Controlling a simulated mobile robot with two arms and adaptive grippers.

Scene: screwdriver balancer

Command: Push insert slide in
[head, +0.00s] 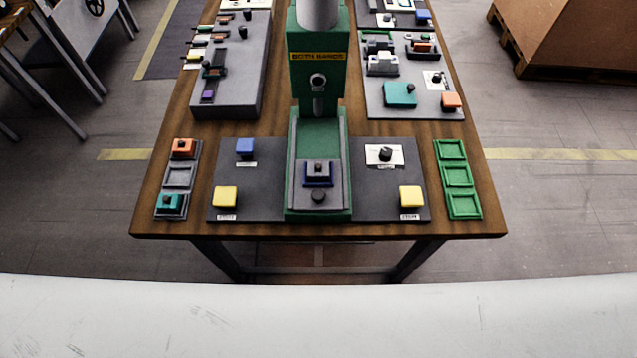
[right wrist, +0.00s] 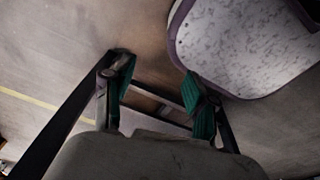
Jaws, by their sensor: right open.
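The insert slide (head: 331,198) is a grey plate with a dark round knob (head: 319,195) at its front. It sits at the near end of the green press base (head: 320,131), out in front of the press column. A blue-rimmed insert (head: 318,174) with a dark knob on top sits on the slide. The green press (head: 317,75) stands upright behind it with a yellow label. My right gripper (right wrist: 160,92) shows in the right wrist view with its green-padded fingers apart and nothing between them. Neither gripper shows in the head view.
Yellow buttons (head: 225,196) (head: 411,196) flank the slide on a dark panel. A grey tray (head: 180,174) with orange and teal pieces lies left; an empty green tray (head: 459,178) lies right. Raised grey consoles (head: 235,85) stand behind. A cardboard box (head: 580,40) is on the floor.

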